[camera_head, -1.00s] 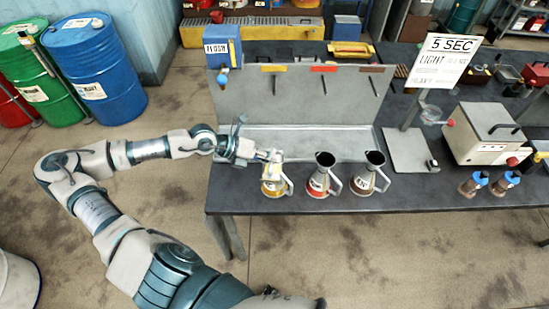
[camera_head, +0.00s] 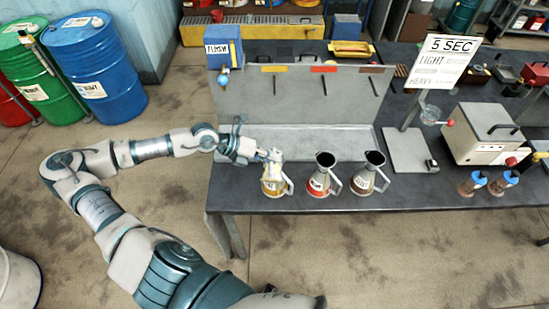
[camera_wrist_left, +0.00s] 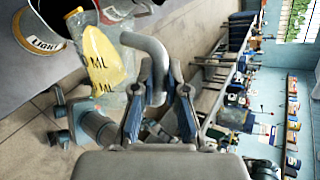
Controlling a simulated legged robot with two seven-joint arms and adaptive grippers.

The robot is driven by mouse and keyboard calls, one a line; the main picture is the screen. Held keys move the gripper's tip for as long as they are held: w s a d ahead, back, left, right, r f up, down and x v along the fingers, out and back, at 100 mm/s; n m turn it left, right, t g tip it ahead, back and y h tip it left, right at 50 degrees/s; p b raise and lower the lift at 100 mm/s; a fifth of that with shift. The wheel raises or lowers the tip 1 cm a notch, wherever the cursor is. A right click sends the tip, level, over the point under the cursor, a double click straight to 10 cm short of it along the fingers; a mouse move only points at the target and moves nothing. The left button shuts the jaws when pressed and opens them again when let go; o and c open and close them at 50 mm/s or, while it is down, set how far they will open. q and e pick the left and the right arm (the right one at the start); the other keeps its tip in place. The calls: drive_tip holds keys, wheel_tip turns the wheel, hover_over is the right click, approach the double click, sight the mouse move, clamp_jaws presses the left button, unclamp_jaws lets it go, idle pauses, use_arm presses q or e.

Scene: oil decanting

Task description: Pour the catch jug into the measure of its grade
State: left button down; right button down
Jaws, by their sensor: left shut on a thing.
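My left gripper (camera_wrist_left: 160,100) is shut on the grey handle of the clear catch jug (camera_wrist_left: 112,45), which has ML marks and holds yellow oil (camera_wrist_left: 98,62). The jug is tilted at the mouth of the yellow-banded measure (camera_head: 274,189), labelled LIGHT in the wrist view (camera_wrist_left: 42,42). The jug and my left gripper (camera_head: 266,155) hide much of that measure's top in the head view. I cannot tell whether oil is flowing. A red-banded measure (camera_head: 319,186) and a brown-banded measure (camera_head: 364,184) stand upright to its right. My right gripper is not in view.
A grey panel with yellow, red and brown tags (camera_head: 330,95) stands behind the measures. A sign (camera_head: 443,62) reads 5 SEC, LIGHT and HEAVY. A white machine (camera_head: 485,135) and two brown bottles (camera_head: 473,184) are at the right. The bench's front edge (camera_head: 400,204) is close.

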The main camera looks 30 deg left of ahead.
use_arm(q)
drive_tip(key=shift+w+a+r+n+p, duration=0.2)
drive_tip(key=shift+w+r+n+p, duration=0.15)
drive_tip(key=shift+p, duration=0.4)
idle(0.4)
drive_tip(key=shift+w+a+r+n+g+h, duration=0.15)
drive_tip(key=shift+w+a+r+n+g, duration=0.05)
drive_tip(key=shift+w+g, duration=0.2)
drive_tip(key=shift+w+a+r+n+g+h, duration=0.15)
drive_tip(key=shift+w+r+g, duration=0.05)
drive_tip(key=shift+w+g, duration=0.2)
idle(0.8)
